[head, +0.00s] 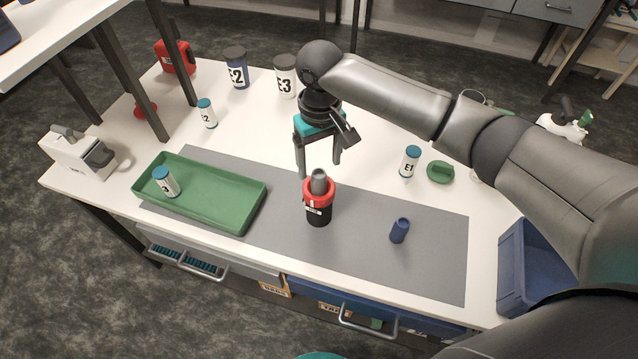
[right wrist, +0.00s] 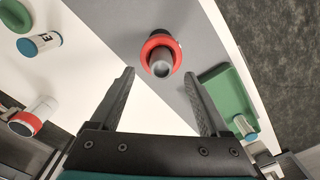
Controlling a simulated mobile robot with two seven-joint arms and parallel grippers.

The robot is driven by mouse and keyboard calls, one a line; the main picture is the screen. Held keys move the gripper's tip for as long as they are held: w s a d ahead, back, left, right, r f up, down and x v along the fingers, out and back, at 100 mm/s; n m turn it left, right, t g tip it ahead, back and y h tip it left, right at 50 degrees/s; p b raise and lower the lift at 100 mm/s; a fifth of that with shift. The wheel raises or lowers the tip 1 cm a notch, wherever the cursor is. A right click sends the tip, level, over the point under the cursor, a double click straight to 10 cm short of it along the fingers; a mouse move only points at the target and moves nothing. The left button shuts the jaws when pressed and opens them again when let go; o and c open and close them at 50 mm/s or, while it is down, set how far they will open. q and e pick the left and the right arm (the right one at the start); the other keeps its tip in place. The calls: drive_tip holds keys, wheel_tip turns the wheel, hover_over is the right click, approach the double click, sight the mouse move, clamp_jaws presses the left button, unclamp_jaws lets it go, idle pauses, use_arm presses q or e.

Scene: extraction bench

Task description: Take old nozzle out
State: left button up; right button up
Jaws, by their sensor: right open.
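A black holder with a red collar (head: 318,208) stands upright on the grey mat, near its middle. The old nozzle, a grey cylinder (head: 319,182), sticks up out of the red collar. In the right wrist view the nozzle (right wrist: 161,67) appears ahead of the fingertips, between their lines. My right gripper (head: 319,169) is open and empty, fingers pointing down, just behind the holder and apart from it. Its fingers (right wrist: 159,76) are spread wide in the right wrist view. My left gripper is not in view.
A green tray (head: 240,208) holding a white canister (head: 166,183) is left of the holder. A small blue cylinder (head: 400,230) stands on the mat at right. Canister E1 (head: 410,162), a green object (head: 440,172) and a blue bin (head: 512,265) are further right.

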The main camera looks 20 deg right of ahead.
sight(319, 173)
wheel_tip(319, 173, down, 4)
drive_tip(key=shift+s+f+b, duration=0.1)
drive_tip(key=shift+f+b, duration=0.05)
drive_tip(key=shift+b, duration=0.15)
drive_tip(key=shift+c, duration=0.4)
clamp_jaws()
